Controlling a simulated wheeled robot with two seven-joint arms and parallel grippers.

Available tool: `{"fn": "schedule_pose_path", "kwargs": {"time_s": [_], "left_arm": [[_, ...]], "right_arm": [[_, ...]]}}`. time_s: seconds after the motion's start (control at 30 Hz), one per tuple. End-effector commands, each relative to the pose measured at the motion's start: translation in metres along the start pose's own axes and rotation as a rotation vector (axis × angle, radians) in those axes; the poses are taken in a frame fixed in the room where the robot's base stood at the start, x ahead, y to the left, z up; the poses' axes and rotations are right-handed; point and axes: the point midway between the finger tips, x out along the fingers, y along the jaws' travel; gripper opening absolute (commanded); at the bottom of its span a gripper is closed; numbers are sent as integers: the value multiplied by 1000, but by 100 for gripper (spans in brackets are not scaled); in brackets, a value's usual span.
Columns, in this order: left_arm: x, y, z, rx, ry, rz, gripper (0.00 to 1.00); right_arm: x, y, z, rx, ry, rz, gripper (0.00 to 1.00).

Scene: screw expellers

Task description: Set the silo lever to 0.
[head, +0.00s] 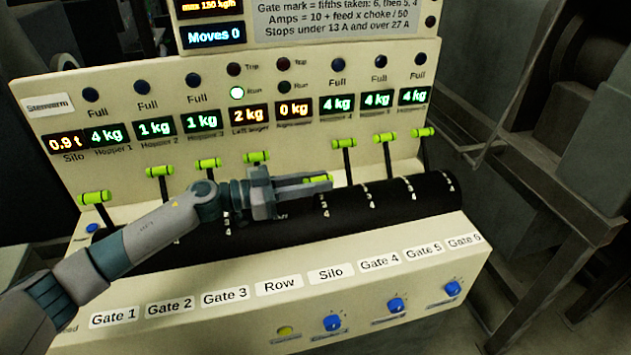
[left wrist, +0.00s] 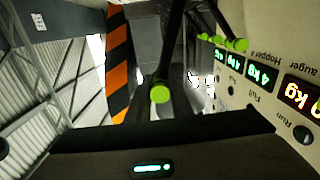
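The silo lever's green handle (head: 318,180) is in the head view above the Silo label (head: 331,273), lower and nearer than the other handles. My left gripper (head: 322,182) reaches it from the left, with one finger above and one below the handle. I cannot tell whether the fingers press on it. A near green knob (left wrist: 160,92) on a dark stalk in the left wrist view appears to be the same handle. The fingers do not show clearly there. The drum marks beside the silo lever are too small to read. My right gripper is not in view.
The row lever (head: 256,157) stands just behind my left gripper. The gate 4 lever (head: 344,143) stands close to its right. Other green-handled levers line the black drum (head: 430,195). Blue knobs (head: 334,322) sit on the lower front. The Moves display (head: 214,36) reads 0.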

Motion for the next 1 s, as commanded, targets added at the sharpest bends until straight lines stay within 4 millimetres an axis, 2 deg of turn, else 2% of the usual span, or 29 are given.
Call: {"fn": "schedule_pose_path", "kwargs": {"time_s": [0.27,0.63,0.8,1.0], "left_arm": [[0,-3,-3,-15,-1,0,0],[0,-38,-12,-202,-3,-2,0],[0,-46,-11,-248,0,0,0],[0,-46,-10,-250,0,0,0]], "right_arm": [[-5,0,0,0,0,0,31],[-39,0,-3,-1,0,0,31],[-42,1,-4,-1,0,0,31],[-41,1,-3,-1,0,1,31]]}}
